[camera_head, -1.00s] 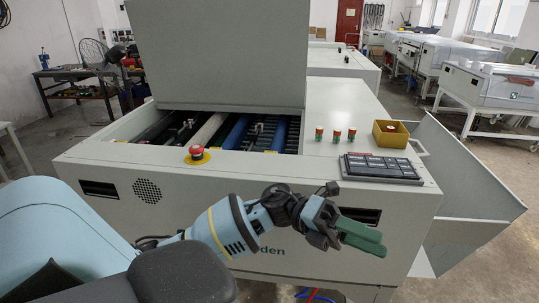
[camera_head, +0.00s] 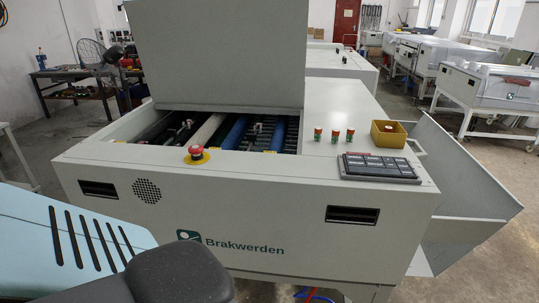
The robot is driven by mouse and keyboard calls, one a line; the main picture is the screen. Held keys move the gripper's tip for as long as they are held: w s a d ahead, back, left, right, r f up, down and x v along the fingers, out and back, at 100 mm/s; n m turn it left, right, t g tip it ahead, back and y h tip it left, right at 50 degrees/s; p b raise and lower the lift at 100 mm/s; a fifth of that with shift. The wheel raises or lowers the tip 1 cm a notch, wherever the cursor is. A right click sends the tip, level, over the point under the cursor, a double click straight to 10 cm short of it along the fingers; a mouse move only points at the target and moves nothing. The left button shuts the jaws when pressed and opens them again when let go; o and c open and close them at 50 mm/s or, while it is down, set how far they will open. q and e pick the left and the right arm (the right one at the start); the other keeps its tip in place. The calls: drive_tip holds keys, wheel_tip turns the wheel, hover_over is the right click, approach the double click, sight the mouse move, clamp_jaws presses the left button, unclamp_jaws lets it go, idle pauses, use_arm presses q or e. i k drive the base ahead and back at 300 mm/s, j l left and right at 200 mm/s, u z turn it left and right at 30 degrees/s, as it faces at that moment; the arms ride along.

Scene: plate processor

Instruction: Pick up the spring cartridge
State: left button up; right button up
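Three small green and red cylinders (camera_head: 334,136) stand upright in a row on the right top of the plate processor (camera_head: 240,200). I cannot tell whether one of them is the spring cartridge. A yellow open box (camera_head: 389,134) sits to their right with a small item in it, too small to make out. Neither of my grippers is in view.
The processor's lid (camera_head: 220,55) is raised over its open rollers (camera_head: 230,132). A red stop button (camera_head: 196,152) sits on the front edge. A black keypad (camera_head: 381,167) lies near the right front corner. A grey side panel (camera_head: 470,180) juts out at the right.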

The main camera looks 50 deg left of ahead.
sight(318, 130)
drive_tip(key=i+l+u, duration=0.15)
drive_tip(key=i, duration=1.1)
drive_tip(key=u, duration=2.2)
